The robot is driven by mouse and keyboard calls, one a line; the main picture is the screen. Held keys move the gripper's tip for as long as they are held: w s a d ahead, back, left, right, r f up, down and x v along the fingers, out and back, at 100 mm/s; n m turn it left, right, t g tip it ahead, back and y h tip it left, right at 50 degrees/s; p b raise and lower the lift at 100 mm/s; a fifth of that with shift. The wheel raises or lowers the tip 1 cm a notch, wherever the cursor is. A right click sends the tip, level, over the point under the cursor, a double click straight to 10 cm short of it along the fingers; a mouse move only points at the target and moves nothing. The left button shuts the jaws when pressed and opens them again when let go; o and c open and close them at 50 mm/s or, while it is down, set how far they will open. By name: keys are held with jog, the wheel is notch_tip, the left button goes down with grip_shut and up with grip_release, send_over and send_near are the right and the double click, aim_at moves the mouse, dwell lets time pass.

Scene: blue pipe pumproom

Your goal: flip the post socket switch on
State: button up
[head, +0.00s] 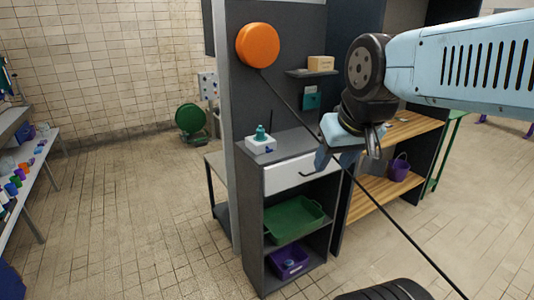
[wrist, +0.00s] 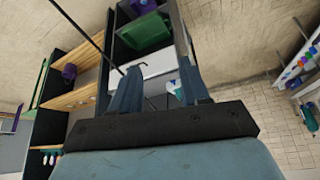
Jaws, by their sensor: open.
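My gripper (head: 337,160) is open and empty, pointing down in front of the grey cabinet unit. In the wrist view its two blue fingers (wrist: 160,88) stand apart with nothing between them. A teal plate (head: 311,98) is on the unit's dark back panel, above and left of my gripper and apart from it. A pale grey box (head: 208,86) with small dark marks is farther back, left of the unit. I cannot tell which of these, if either, is the post socket switch. No switch lever is clear in either view.
A white box with a teal knob (head: 260,145) sits on the counter, left of my gripper. A white drawer front (head: 290,178) is below. A dark cord runs from an orange disc (head: 258,45) past my gripper. A shelf (head: 312,73) holds a tan block.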

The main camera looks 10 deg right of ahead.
jog(key=shift+o, duration=0.8)
jog(key=shift+w, duration=0.2)
jog(key=shift+o, duration=1.2)
jog(key=w+d+f+t, duration=0.1)
jog(key=w, duration=0.6)
jog(key=w+d+f+n+t+h, duration=0.1)
jog(key=w+d+f, duration=0.1)
jog(key=w, duration=0.6)
jog(key=shift+f+t, duration=0.25)
jog(key=shift+t, duration=0.05)
jog(key=n+t+y, duration=0.2)
jog(key=n+t, duration=0.1)
jog(key=t, duration=0.2)
send_near(272, 157)
jog(key=s+d+r, duration=0.4)
jog(key=s+r, duration=0.2)
notch_tip(272, 157, down, 8)
jog(key=w+t+y, duration=0.2)
jog(key=t+y, duration=0.2)
jog(key=y, duration=0.1)
jog(key=x, duration=1.4)
jog(key=shift+s+a+f, duration=0.1)
jog(key=shift+f, duration=0.2)
jog(key=shift+c, duration=0.2)
